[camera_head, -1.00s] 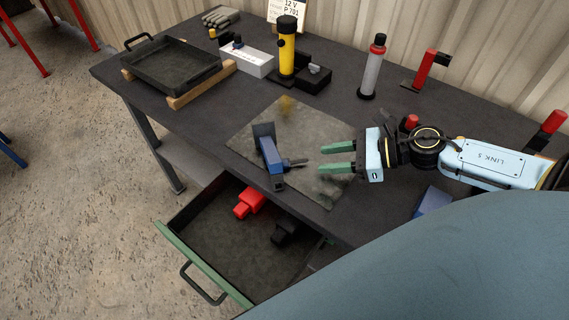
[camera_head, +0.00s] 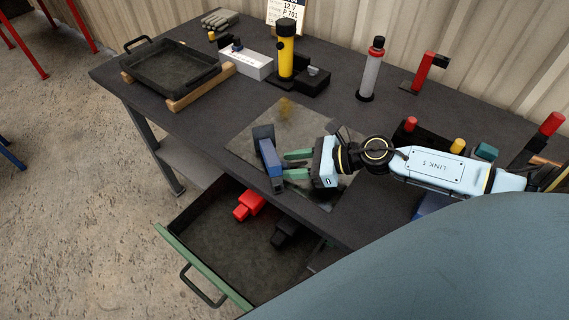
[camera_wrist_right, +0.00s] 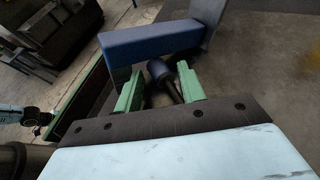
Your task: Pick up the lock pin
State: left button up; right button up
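The blue block (camera_head: 269,158) with an upright dark plate sits on the worn mat near the front edge of the bench. In the right wrist view, a dark pin with a thick round head (camera_wrist_right: 163,76), seemingly the lock pin, lies beside the blue block (camera_wrist_right: 160,40). My right gripper (camera_head: 285,165) is low over the mat, its green fingers pointing at the block. It is open, with one finger on each side of the pin and gaps visible.
An open drawer (camera_head: 166,237) below the bench front holds a red part (camera_head: 248,204) and a black part (camera_head: 285,234). A black tray (camera_head: 172,66) on wooden strips, a yellow cylinder (camera_head: 286,55) and a grey bottle (camera_head: 372,70) stand further back. The bench middle is clear.

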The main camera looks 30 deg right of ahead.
jog(key=shift+w+a+f, duration=0.15)
jog(key=shift+w+a, duration=0.05)
jog(key=shift+a, duration=0.05)
grip_shut()
dwell(0.5)
